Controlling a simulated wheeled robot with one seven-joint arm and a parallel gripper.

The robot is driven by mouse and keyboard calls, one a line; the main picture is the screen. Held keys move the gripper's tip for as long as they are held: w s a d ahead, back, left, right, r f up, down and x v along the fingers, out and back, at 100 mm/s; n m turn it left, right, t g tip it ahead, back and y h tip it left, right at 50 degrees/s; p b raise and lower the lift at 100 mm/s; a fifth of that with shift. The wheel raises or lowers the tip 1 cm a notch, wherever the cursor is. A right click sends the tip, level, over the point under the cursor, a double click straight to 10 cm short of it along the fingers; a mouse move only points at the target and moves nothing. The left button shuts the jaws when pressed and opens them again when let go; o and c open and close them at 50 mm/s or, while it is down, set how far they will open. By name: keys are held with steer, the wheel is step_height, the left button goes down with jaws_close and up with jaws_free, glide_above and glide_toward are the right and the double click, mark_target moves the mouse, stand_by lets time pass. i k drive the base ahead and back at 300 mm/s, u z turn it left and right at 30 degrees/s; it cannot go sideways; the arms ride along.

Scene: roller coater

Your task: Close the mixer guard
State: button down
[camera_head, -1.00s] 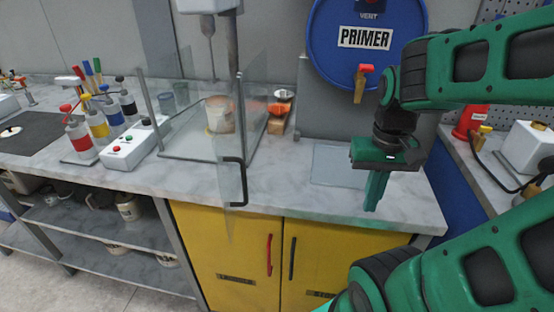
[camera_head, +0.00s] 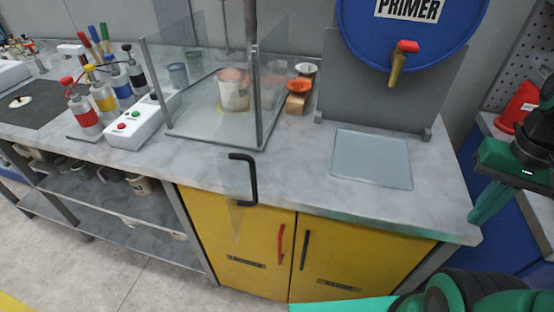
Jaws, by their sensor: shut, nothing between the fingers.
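The mixer guard is a clear box with grey posts on the marble counter. Its clear door (camera_head: 240,125) stands swung open, jutting past the counter's front edge, with a black handle (camera_head: 252,180) on its free end. A white cup (camera_head: 233,90) stands inside the guard below the mixer shaft (camera_head: 251,30). My green gripper (camera_head: 478,216) is at the right edge of the view, near the counter's right front corner. It is shut and empty, well to the right of the handle and apart from it.
A control box (camera_head: 138,125) and several pump bottles stand left of the guard. A blue PRIMER drum (camera_head: 410,35) with a red-handled tap stands behind a flat grey pad (camera_head: 372,158). Yellow cabinet doors (camera_head: 235,240) with handles lie below. The counter between door and gripper is mostly clear.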

mark_target(254, 136)
steer(key=u, duration=0.05)
steer(key=k, duration=0.85)
steer(key=u, duration=0.55)
